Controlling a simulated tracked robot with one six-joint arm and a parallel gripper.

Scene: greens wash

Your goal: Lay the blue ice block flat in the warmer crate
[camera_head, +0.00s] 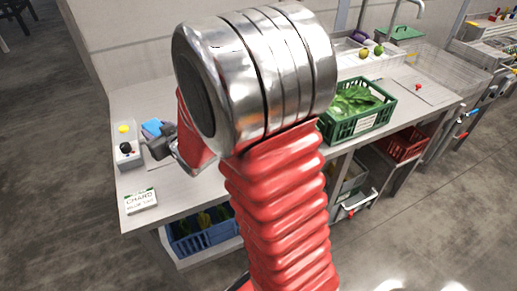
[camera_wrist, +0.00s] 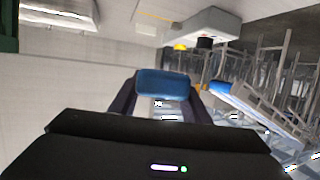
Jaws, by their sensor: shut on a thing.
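The blue ice block (camera_head: 153,128) is held up by my gripper (camera_head: 163,142) above the left end of the worktop. In the wrist view the block (camera_wrist: 162,84) sits between the two dark fingers, and my gripper (camera_wrist: 162,96) is shut on it. The block's underside and its exact height above the worktop are hard to tell. A green crate (camera_head: 345,132) with leafy greens stands on the worktop right of my arm. A blue crate (camera_head: 203,247) with dark greens is on the shelf below. I cannot tell which crate is the warmer one.
A pale control box (camera_head: 127,156) with yellow and black knobs stands at the worktop's left end. A chard card (camera_head: 141,201) lies near the front edge. A red crate (camera_head: 403,146) is under the worktop at right. My arm hides the middle of the worktop.

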